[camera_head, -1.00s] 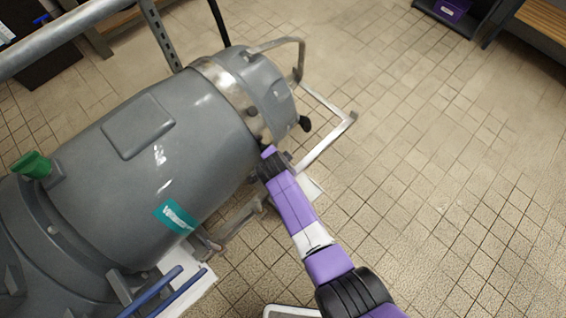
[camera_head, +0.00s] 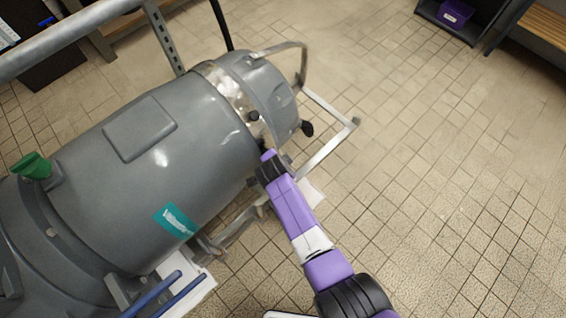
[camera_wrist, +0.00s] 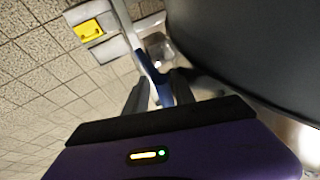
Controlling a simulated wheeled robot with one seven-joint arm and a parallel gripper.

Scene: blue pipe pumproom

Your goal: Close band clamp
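The band clamp (camera_head: 232,92) is a shiny metal band around the grey tank (camera_head: 150,190), near the tank's far end cap. A dark knob (camera_head: 253,116) shows on the band. My gripper is at the tip of my purple arm, low on the tank's right side beside the band; its fingers are hidden in the head view. In the wrist view my gripper (camera_wrist: 158,95) has its two dark fingers apart. A metal bar with a blue part (camera_wrist: 160,88) shows between or just beyond them; I cannot tell whether they touch it. The tank's dark side fills the right.
A metal tube frame (camera_head: 330,145) juts out right of the end cap, with a black knob (camera_head: 307,128) near it. The tiled floor (camera_head: 450,150) on the right is clear.

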